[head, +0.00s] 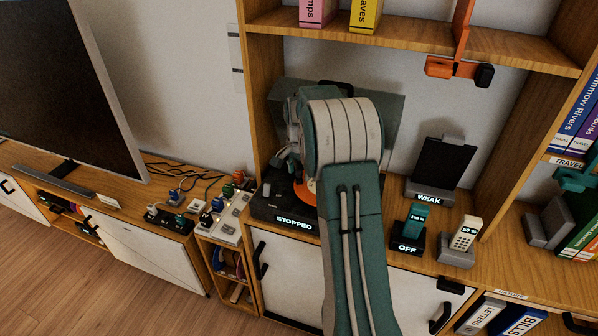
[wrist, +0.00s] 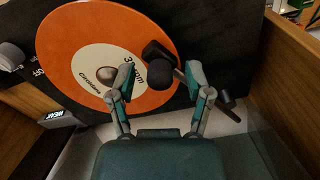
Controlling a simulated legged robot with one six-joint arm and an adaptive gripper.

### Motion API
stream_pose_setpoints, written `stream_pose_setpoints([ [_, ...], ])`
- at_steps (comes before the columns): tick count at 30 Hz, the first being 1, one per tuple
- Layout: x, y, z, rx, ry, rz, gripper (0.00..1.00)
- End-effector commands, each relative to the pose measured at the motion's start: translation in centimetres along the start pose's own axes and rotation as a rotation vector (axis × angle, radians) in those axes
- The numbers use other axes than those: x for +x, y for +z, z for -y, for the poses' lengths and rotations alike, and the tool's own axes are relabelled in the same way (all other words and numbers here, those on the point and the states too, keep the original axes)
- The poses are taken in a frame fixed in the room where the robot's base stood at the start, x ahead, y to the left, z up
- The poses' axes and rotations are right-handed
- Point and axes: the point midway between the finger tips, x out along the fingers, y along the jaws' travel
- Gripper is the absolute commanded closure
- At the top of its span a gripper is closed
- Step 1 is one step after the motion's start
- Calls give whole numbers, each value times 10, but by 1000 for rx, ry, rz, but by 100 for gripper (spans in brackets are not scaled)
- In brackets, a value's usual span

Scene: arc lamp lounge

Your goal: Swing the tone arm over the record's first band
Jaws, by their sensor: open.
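The record player (head: 270,209) stands on the cabinet in the head view, with a lit "STOPPED" label on its front. My arm covers most of it. In the wrist view the orange disc of the record (wrist: 70,42) has a pale centre marked "33 rpm". A dark part with a round knob (wrist: 160,74), apparently the tone arm, lies at the disc's edge. My gripper (wrist: 160,76) is open, with one finger on each side of the knob. I cannot tell whether either finger touches it. The needle end cannot be made out.
A wooden shelf side (wrist: 290,65) stands close to the right in the wrist view. In the head view, a dark tablet on a stand (head: 443,163) and two small docked devices, a teal one (head: 412,224) and a white handset (head: 464,234), stand right of my arm.

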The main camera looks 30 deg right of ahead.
Motion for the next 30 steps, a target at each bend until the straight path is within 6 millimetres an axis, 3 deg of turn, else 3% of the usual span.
stream_pose_setpoints([
  [5, -8, 0, 0, 0, -3, -3, 35],
  [21, -106, -1, 1, 0, -1, -1, 35],
  [30, -119, -1, 1, 0, 1, 1, 35],
])
